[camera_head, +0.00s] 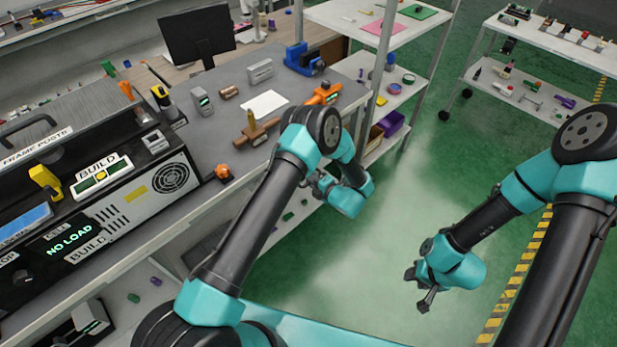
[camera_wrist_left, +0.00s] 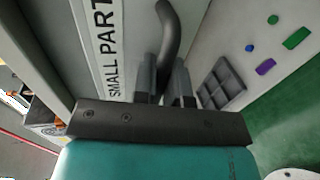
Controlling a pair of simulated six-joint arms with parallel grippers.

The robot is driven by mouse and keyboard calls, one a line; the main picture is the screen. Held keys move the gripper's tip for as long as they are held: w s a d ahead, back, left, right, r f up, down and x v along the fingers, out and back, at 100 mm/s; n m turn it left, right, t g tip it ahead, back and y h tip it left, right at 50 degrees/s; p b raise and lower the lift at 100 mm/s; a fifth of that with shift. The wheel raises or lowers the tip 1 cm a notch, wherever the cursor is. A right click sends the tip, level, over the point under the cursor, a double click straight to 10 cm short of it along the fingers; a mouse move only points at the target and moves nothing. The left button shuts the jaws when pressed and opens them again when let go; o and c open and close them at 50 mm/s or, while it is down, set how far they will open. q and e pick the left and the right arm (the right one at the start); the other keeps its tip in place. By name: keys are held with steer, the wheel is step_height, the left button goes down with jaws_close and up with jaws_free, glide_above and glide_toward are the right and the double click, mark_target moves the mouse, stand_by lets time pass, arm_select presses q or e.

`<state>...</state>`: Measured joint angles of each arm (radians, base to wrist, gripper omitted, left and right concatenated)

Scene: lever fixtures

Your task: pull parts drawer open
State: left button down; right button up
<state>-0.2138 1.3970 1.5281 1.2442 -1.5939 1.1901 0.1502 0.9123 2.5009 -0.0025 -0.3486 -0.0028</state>
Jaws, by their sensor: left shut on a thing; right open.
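The drawer front (camera_wrist_left: 60,40) is a grey panel in the left wrist view. It bears a white label (camera_wrist_left: 107,50) whose readable part says "SMALL PART". A dark curved handle (camera_wrist_left: 170,28) stands out beside the label. My left gripper (camera_wrist_left: 164,72) is shut on the handle, with one finger on each side of it. In the head view my left gripper (camera_head: 320,186) is at the bench's front side, and my arm hides the drawer there. How far the drawer is open cannot be told. My right gripper (camera_head: 420,289) is open and empty over the green floor.
In the left wrist view, a grey compartment tray (camera_wrist_left: 221,83) and several small coloured parts lie on a pale surface beside the drawer front. The grey bench top (camera_head: 215,140) holds tools and parts. A shelf rack (camera_head: 400,92) stands behind. Green floor is clear between my arms.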

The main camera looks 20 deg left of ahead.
arm_select(q)
steer(key=f+v, duration=0.1)
steer(key=v, duration=0.7)
steer(key=f+v, duration=0.2)
steer(key=v, duration=0.7)
steer(key=shift+s+d+f, duration=0.2)
steer(key=shift+d+f, duration=0.05)
steer(key=c, duration=1.2)
jaws_free()
steer(key=v, duration=0.8)
steer(key=shift+d, duration=0.2)
steer(key=shift+r, duration=0.15)
steer(key=shift+w+a, duration=0.1)
steer(key=shift+w, duration=0.05)
steer(key=x, duration=0.8)
